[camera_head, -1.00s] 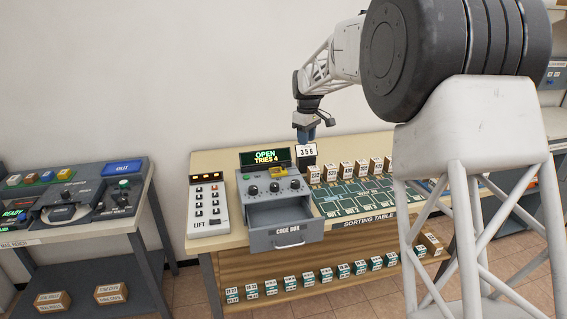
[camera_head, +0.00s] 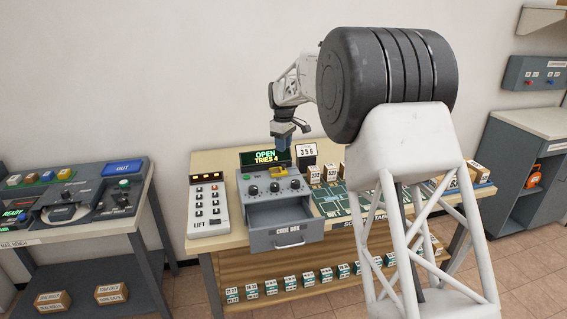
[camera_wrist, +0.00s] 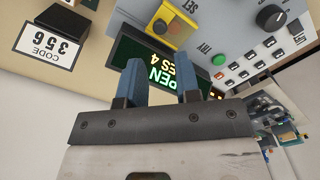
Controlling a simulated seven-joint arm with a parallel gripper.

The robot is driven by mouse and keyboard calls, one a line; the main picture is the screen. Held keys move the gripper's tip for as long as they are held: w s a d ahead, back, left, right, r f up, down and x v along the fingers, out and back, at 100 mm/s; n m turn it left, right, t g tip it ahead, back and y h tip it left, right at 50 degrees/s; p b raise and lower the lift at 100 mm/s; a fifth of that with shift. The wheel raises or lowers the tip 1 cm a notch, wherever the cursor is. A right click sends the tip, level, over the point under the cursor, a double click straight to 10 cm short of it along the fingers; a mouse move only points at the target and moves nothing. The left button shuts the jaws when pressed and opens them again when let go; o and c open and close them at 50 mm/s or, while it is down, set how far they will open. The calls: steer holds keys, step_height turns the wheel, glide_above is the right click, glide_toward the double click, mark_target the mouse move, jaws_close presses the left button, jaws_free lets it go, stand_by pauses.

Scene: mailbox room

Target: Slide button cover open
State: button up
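The code box (camera_head: 238,190) stands on the sorting table with its grey drawer (camera_head: 285,232) pulled out. A small yellow piece, apparently the button cover (camera_head: 281,172), sits on the box's top panel by the dials. In the wrist view the yellow cover (camera_wrist: 177,32) lies beside the word SET, with a green button (camera_wrist: 219,60) near TRY. My gripper (camera_head: 287,146) hangs above the back of the box, near the display (camera_head: 257,160) reading OPEN, TRIES 4. In the wrist view its blue fingers (camera_wrist: 163,80) are apart with nothing between them, short of the cover.
A card reading 356 (camera_head: 306,152) stands behind the box to its right. The white LIFT panel (camera_head: 208,207) is to its left. Several small boxes (camera_head: 331,173) line the sorting table. A grey console (camera_head: 75,207) stands at far left.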

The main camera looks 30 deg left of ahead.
mark_target(284, 165)
steer(key=shift+f, duration=3.75)
steer(key=shift+c, duration=0.4)
jaws_close()
